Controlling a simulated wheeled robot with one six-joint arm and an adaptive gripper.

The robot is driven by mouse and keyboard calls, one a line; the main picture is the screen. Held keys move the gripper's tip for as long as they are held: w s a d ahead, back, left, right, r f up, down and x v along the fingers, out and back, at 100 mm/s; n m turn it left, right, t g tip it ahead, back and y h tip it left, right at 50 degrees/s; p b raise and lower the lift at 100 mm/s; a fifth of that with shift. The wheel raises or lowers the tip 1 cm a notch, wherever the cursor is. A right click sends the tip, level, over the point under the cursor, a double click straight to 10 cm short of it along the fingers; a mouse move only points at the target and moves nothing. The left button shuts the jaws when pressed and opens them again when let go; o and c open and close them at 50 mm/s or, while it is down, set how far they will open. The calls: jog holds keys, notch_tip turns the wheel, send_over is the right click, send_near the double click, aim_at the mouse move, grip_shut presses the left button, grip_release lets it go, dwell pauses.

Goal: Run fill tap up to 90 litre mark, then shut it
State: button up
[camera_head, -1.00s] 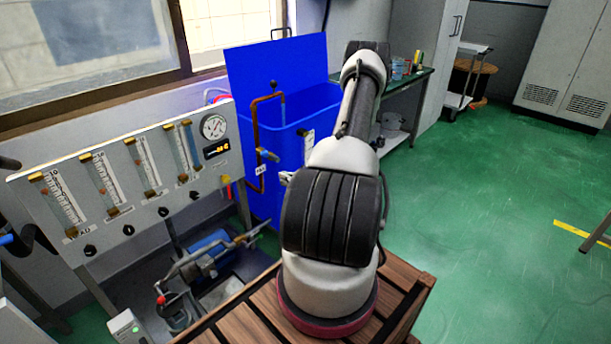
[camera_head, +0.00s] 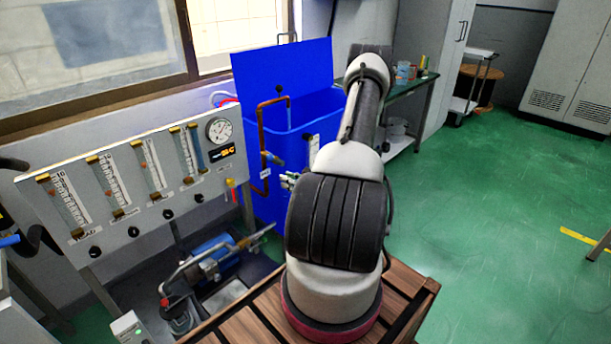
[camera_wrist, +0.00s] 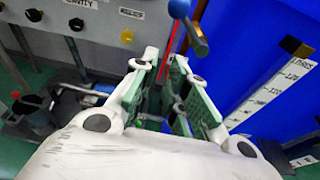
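The fill tap (camera_head: 274,158) is a small valve with a blue part on a copper pipe (camera_head: 259,125) at the blue tank (camera_head: 320,107). In the wrist view a blue rounded end with a dark stub (camera_wrist: 195,38), probably the tap's handle, lies just beyond my fingertips. A white litre scale (camera_wrist: 268,92) on the tank shows marks around 120, 110 and 100; the water level is not visible. My gripper (camera_wrist: 164,60) is open and empty, its green-padded fingers apart, below the blue end. In the head view my gripper (camera_head: 290,181) shows beside the tank, partly behind my arm.
A panel of flow tubes (camera_head: 130,185) with black knobs and a gauge (camera_head: 219,130) stands left of the tank. A blue pump (camera_head: 210,250) lies below it. A red strip (camera_wrist: 171,50) runs near my fingertips.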

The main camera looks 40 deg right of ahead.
aim_at(275, 160)
jog(key=shift+o, duration=0.6)
jog(key=w+d+r+n+y, duration=0.3)
jog(key=w+r+n, duration=0.1)
jog(key=n, duration=0.1)
jog(key=shift+w+n+y, duration=0.25)
jog(key=shift+n+y, duration=0.05)
jog(key=shift+n, duration=0.1)
jog(key=d+r+n+g+y, duration=0.1)
jog(key=d+n+g+y, duration=0.25)
jog(key=n, duration=0.45)
jog(key=shift+n, duration=0.5)
jog(key=shift+x, duration=3.95)
jog(key=shift+w+d, duration=0.1)
jog(key=shift+d, duration=0.1)
jog(key=shift+c, duration=0.5)
grip_shut()
